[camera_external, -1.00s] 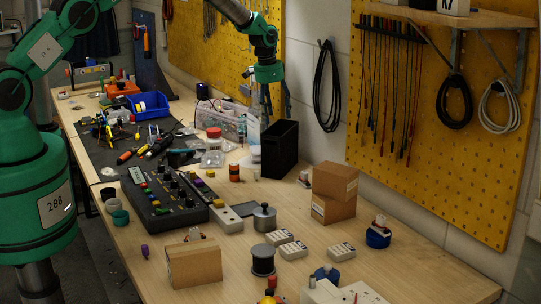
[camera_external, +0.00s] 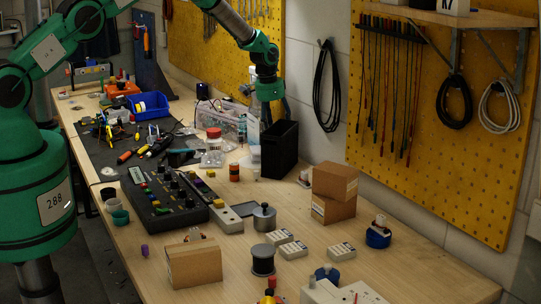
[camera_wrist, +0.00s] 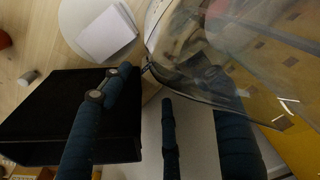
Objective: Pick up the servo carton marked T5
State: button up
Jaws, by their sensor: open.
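Several small pale cartons with dark print lie on the bench: one (camera_external: 293,250), one behind it (camera_external: 279,237) and one to the right (camera_external: 341,250). Their marks are too small to read, so I cannot tell which carton is T5. My gripper (camera_external: 265,117) is low at the back of the bench, beside the black open box (camera_external: 281,150), which partly hides the area. In the wrist view my gripper (camera_wrist: 165,88) is open, with dark blue fingers. The black box (camera_wrist: 45,125) lies at left there, and a pale flat surface shows between and below the fingers.
A clear plastic container (camera_wrist: 190,50) is close to my fingers in the wrist view. A white block (camera_wrist: 106,34) lies on a pale disc. Stacked brown boxes (camera_external: 334,181) stand right of the black box. The yellow pegboard (camera_external: 440,130) is behind.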

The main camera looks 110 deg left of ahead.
jog(key=shift+w+a+f+p, duration=0.1)
jog(key=shift+w+f+p, duration=0.1)
jog(key=shift+f, duration=1.05)
jog(key=shift+w+a+f+p, duration=0.1)
jog(key=shift+f+p, duration=0.05)
jog(key=shift+f, duration=1.05)
jog(key=c, duration=1.5)
